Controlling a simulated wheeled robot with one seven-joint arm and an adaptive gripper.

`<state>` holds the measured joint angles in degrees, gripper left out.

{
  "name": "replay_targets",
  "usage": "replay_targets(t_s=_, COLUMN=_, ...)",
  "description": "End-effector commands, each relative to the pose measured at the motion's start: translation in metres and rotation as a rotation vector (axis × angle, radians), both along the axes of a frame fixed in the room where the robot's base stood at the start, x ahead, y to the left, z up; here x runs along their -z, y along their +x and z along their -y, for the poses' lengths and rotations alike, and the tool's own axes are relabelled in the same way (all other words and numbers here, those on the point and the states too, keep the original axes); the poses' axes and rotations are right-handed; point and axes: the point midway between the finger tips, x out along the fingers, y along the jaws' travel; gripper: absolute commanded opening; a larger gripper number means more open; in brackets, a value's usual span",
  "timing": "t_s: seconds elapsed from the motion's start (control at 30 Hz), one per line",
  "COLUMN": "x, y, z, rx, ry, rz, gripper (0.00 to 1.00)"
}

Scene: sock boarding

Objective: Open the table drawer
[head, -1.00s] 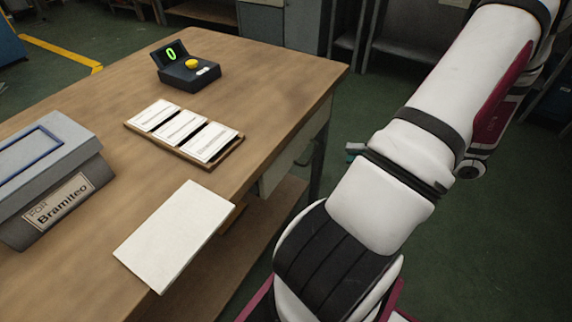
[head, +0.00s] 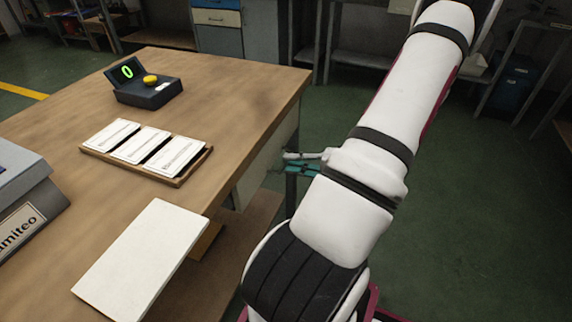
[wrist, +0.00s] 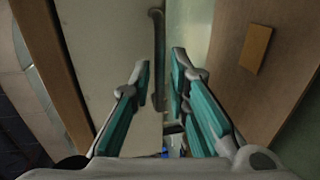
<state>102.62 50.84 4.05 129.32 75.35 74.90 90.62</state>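The table drawer (head: 262,168) has a pale front under the right edge of the wooden table (head: 235,75), and it looks shut. In the wrist view the drawer front (wrist: 105,40) fills the upper left, with its grey bar handle (wrist: 158,45) running up the picture. My gripper (head: 290,161) is beside the drawer front in the head view. In the wrist view my gripper (wrist: 160,80) has its two teal-padded fingers apart, and the handle lies between the fingertips. I see no clear contact with the handle. In the head view the handle is hard to make out.
On the table are a black device (head: 146,90) with a green 0, a wooden tray (head: 181,181) of white cards, a white board (head: 140,262) and a grey box (head: 20,190). A lower shelf (head: 262,212) with a yellow block (wrist: 255,48) lies below the drawer. Floor to the right is clear.

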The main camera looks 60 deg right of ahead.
Motion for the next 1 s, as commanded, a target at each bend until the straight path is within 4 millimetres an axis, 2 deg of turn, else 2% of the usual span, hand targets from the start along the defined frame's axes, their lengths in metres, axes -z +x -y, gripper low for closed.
replay_targets(t_s=0.2, x=0.005, y=0.019, z=-0.001, rx=-0.001, ry=-0.001, rz=0.000, gripper=0.16)
replay_targets(t_s=0.53, x=0.004, y=0.021, z=-0.002, rx=0.000, ry=-0.001, rz=0.000, gripper=0.16)
replay_targets(t_s=0.6, x=0.004, y=0.021, z=-0.002, rx=0.000, ry=-0.001, rz=0.000, gripper=0.01)
replay_targets(t_s=0.87, x=0.004, y=0.021, z=-0.002, rx=0.000, ry=-0.001, rz=0.000, gripper=0.00)
replay_targets(t_s=1.0, x=0.004, y=0.014, z=-0.001, rx=0.000, ry=-0.001, rz=-0.002, gripper=0.00)
